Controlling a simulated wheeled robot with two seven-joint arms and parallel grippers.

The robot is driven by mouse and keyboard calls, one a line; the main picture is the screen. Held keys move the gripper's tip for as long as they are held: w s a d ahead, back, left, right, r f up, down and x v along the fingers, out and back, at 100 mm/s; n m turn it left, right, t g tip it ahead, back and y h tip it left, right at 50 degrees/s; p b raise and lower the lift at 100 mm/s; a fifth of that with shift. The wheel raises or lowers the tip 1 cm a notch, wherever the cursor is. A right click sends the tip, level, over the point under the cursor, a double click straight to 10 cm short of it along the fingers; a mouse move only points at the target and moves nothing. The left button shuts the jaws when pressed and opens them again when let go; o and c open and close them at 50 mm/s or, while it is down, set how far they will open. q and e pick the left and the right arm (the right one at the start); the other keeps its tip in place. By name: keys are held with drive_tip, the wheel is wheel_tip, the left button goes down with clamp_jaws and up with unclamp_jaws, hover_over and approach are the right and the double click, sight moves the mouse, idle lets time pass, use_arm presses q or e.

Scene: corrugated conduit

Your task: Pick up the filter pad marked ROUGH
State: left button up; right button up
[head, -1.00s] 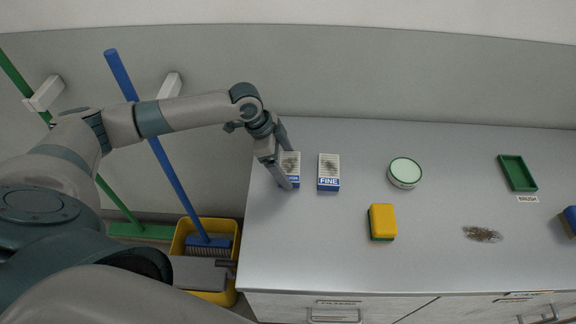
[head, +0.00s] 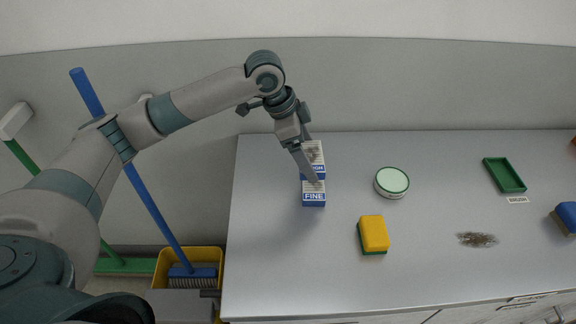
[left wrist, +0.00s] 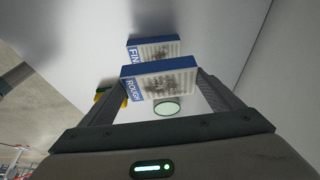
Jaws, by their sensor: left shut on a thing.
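The filter pad marked ROUGH (left wrist: 160,85), a white pad with a dark smudge and a blue lettered edge, is held between the fingers of my left gripper (left wrist: 165,98). In the head view the left gripper (head: 311,162) is shut on this ROUGH pad (head: 314,152), and a finger covers part of it. The pad looks raised above the counter. The similar pad marked FINE (head: 313,196) is just below it in the head view, partly overlapped, and behind it in the left wrist view (left wrist: 152,50). My right gripper is not in view.
On the grey counter (head: 275,260) are a round tin with a pale green lid (head: 391,182), a yellow-green sponge (head: 374,234), a debris patch (head: 477,240), a green tray (head: 504,175) and a blue brush (head: 567,216). A yellow bucket (head: 220,259) stands left of the counter.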

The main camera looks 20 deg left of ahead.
use_arm(q)
drive_tip(key=shift+w+d+r, duration=0.4)
drive_tip(key=shift+d+r, duration=0.2)
drive_tip(key=shift+d, duration=0.25)
